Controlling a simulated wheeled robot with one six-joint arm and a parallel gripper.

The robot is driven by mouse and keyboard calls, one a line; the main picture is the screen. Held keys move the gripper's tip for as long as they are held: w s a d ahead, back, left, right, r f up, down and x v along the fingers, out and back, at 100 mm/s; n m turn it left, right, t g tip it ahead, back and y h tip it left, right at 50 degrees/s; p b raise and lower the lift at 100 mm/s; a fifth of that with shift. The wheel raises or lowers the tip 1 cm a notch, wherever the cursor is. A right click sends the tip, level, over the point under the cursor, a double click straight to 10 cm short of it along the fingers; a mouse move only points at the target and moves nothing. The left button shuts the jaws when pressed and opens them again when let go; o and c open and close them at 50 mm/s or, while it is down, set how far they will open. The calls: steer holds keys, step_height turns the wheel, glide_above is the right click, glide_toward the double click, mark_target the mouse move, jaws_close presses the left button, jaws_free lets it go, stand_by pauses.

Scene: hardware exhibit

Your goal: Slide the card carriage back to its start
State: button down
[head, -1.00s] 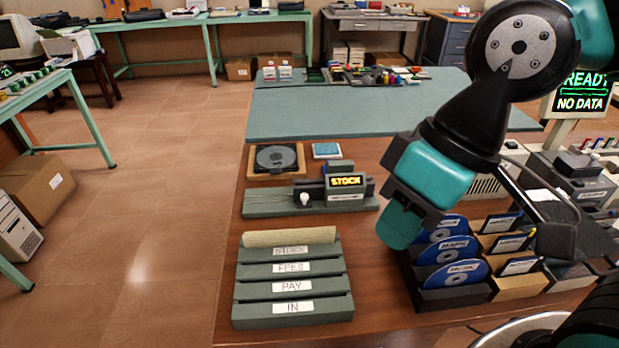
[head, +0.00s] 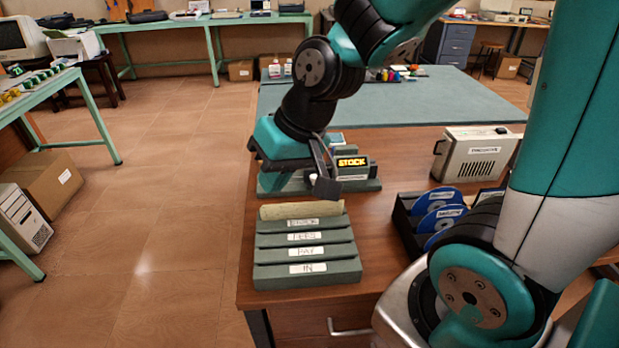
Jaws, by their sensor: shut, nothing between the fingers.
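The card carriage is the dark block on a grey-green rail base (head: 365,185), beside the lit yellow STOCK display (head: 351,162). My gripper (head: 326,187) is over the left half of the unit, pointing down, shut with nothing held. Whether it touches the knob cannot be told. The right part of the base and the display are in clear view.
A slotted rack (head: 307,252) labelled STOCK, FEES, PAY, IN, with a pale roll (head: 301,210) on its back edge, stands in front. A dark disc holder (head: 402,222) and a beige device (head: 475,155) are to the right. The green mat (head: 440,105) behind has free room.

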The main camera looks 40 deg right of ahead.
steer(key=w+d+f+m+t+h, duration=0.1)
steer(key=w+d+f+m+h, duration=0.15)
steer(key=d, duration=0.45)
steer(key=w+d+f+m+t+h, duration=0.1)
steer(key=w+d+f+m, duration=0.25)
steer(key=d, duration=0.35)
steer(key=w+d+f+m+t+h, duration=0.1)
steer(key=w+d+f+m, duration=0.1)
steer(key=d+f+m, duration=0.35)
steer(key=shift+n+t+h, duration=0.25)
steer(key=shift+n+t, duration=0.05)
steer(key=shift+n, duration=0.15)
steer(key=x, duration=0.3)
steer(key=d+x, duration=0.1)
steer(key=x, duration=0.5)
steer(key=shift+w+d+r+p, duration=0.2)
steer(key=shift+d+p, duration=0.05)
steer(key=shift+p, duration=0.15)
